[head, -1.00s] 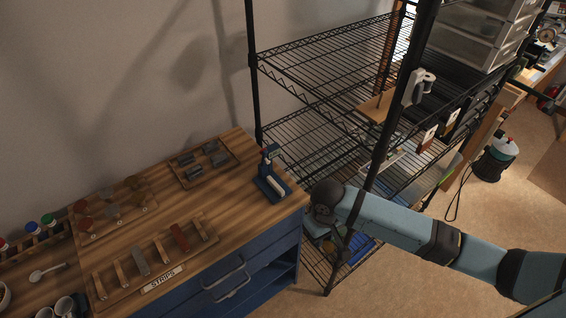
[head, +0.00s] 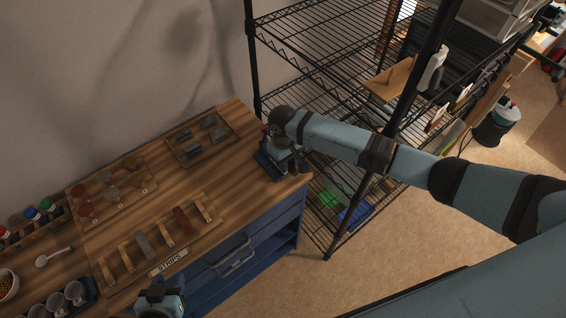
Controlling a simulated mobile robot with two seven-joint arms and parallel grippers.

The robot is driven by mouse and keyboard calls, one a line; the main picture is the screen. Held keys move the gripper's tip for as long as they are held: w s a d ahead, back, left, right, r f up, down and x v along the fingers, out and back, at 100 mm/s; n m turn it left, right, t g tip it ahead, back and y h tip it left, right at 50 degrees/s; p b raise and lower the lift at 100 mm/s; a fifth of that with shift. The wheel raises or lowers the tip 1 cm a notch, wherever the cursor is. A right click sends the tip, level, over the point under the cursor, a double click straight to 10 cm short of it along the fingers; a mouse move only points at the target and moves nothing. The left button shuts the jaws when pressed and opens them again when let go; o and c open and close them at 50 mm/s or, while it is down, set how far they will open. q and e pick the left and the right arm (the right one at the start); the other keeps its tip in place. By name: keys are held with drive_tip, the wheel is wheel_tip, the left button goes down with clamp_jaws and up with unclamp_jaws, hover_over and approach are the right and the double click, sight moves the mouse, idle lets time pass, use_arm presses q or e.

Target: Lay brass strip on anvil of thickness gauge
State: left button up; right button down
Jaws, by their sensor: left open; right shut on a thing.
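The blue thickness gauge (head: 266,165) stands at the right end of the wooden bench top. My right gripper (head: 284,158) is over the gauge and covers most of it, including its anvil. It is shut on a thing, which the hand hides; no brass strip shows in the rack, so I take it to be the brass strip. I cannot tell whether it touches the anvil. My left gripper (head: 158,302) is open at the bottom edge, by the bench front; its fingers are hardly visible. The strips rack (head: 128,263) holds a grey strip (head: 145,245) and a reddish strip (head: 182,220).
A tray of grey blocks (head: 200,139) and a board of round discs (head: 112,187) lie behind the rack. Cups (head: 73,293), a spoon (head: 54,256) and coloured-cap bottles (head: 30,214) are at left. A black wire shelf (head: 325,60) stands close right of the bench.

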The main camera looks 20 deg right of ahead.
drive_tip(key=shift+w+a, duration=0.2)
drive_tip(key=shift+w, duration=0.3)
drive_tip(key=shift+w+a, duration=0.15)
drive_tip(key=shift+w, duration=0.3)
drive_tip(key=shift+f, duration=1.75)
drive_tip(key=shift+f, duration=0.1)
drive_tip(key=c, duration=0.9)
unclamp_jaws()
